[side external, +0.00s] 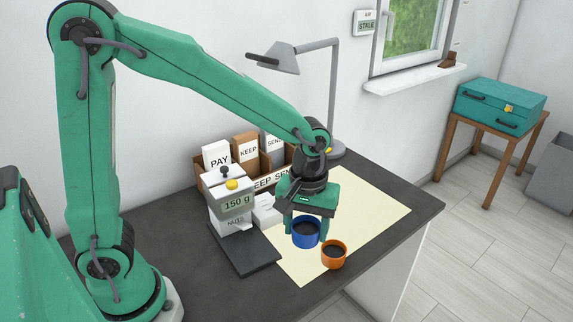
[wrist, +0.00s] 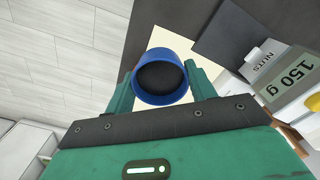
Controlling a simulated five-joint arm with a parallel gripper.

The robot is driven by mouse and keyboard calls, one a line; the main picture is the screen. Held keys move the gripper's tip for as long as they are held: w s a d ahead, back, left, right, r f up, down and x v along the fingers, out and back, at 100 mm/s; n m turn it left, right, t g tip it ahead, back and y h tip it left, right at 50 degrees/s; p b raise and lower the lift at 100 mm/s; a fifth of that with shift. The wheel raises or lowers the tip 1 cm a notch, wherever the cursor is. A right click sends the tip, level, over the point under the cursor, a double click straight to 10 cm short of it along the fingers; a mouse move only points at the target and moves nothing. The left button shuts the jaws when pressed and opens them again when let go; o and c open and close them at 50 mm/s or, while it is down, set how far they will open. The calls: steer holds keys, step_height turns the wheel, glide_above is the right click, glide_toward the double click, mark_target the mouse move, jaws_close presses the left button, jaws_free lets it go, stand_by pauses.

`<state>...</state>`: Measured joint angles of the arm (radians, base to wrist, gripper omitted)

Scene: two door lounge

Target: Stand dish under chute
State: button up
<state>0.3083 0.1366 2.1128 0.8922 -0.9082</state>
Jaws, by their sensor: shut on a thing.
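My gripper (side external: 306,229) is shut on a blue dish (side external: 307,243), with one finger on each side of it. The dish is upright with a dark inside, over the cream mat; I cannot tell whether it touches the mat. In the wrist view my gripper (wrist: 161,88) holds the blue dish (wrist: 161,101) between both fingers. The nut dispenser (side external: 229,205), marked "150 g" and "NUTS", stands left of the gripper, with a dark base plate (side external: 246,259) in front. It also shows at the right of the wrist view (wrist: 285,75). Its chute outlet is not clear.
An orange dish (side external: 333,258) stands on the cream mat (side external: 372,212), close right of the blue dish. A letter rack (side external: 273,161) with several cards is behind the dispenser, and a grey lamp (side external: 333,95) is at the back. The mat's right part is clear. The dark table (side external: 425,204) ends at right.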

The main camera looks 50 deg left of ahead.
steer(key=s+a+n, duration=0.2)
steer(key=s+n, duration=0.4)
steer(key=s, duration=0.5)
steer(key=shift+s+r, duration=0.25)
glide_above(252, 252)
step_height(252, 252, down, 7)
steer(key=shift+f, duration=0.1)
steer(key=shift+f, duration=1.95)
steer(key=shift+f, duration=0.1)
steer(key=o, duration=1)
